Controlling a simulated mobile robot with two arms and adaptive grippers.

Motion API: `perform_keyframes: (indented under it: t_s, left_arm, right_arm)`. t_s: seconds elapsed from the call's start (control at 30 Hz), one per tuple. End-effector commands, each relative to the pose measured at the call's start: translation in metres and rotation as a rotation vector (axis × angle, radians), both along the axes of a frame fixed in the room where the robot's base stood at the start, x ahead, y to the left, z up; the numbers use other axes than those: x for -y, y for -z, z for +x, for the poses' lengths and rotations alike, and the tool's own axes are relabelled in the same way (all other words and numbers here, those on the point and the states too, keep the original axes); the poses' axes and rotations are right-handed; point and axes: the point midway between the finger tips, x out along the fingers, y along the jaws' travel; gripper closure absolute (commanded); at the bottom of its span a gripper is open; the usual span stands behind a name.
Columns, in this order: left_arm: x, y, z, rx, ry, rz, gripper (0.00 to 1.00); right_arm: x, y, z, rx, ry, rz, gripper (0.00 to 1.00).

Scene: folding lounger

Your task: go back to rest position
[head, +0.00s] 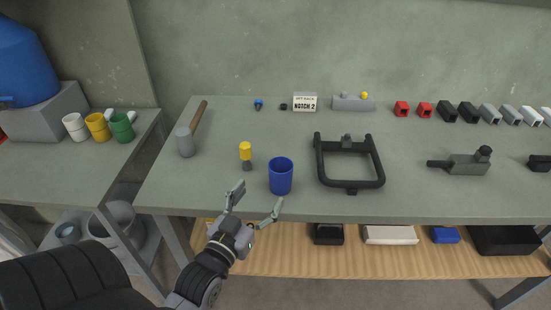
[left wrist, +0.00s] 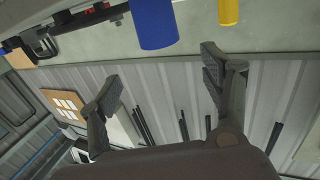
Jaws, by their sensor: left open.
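My left gripper (head: 255,205) is open and empty at the front edge of the grey table (head: 300,204), just in front of a blue cup (head: 281,176). In the left wrist view the open fingers (left wrist: 160,85) have nothing between them, and the blue cup (left wrist: 154,22) shows beyond them. A small yellow-topped piece (head: 246,152) stands to the left of the cup, and a yellow thing (left wrist: 229,12) shows in the left wrist view. My right gripper is not in view.
A hammer (head: 187,140) and a black frame (head: 350,182) lie on the table. A grey block tool (head: 468,163) is at right. Red, black and grey blocks line the back. Coloured cups (head: 98,126) stand on the left table. A wooden shelf (head: 290,262) is below.

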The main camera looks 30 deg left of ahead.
Motion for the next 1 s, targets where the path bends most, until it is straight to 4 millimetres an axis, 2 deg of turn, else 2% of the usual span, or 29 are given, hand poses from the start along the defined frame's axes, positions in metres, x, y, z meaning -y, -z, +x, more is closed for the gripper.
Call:
perform_keyframes:
  t_s: [0.27,0.37,0.47,0.6,0.7,0.8,1.0]
  left_arm:
    - [0.002,0.004,0.001,-0.02,0.006,-0.003,0.28]
    - [0.013,0.018,0.002,-0.105,0.033,-0.012,0.28]
    - [0.032,0.047,-0.002,-0.272,0.079,-0.025,0.28]
    - [0.062,0.092,-0.027,-0.566,0.15,-0.029,0.28]
    - [0.077,0.116,-0.051,-0.745,0.187,-0.022,0.28]
    - [0.086,0.132,-0.075,-0.888,0.21,-0.012,0.28]
    - [0.096,0.15,-0.119,-1.114,0.241,0.014,0.28]
  right_arm:
    - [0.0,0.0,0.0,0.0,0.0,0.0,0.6]
    - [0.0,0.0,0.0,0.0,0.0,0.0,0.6]
    - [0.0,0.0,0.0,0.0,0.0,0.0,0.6]
    - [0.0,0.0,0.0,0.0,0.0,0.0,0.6]
    - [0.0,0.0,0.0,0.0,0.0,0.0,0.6]
    - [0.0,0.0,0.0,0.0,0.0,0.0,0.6]
    - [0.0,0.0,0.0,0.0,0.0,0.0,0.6]
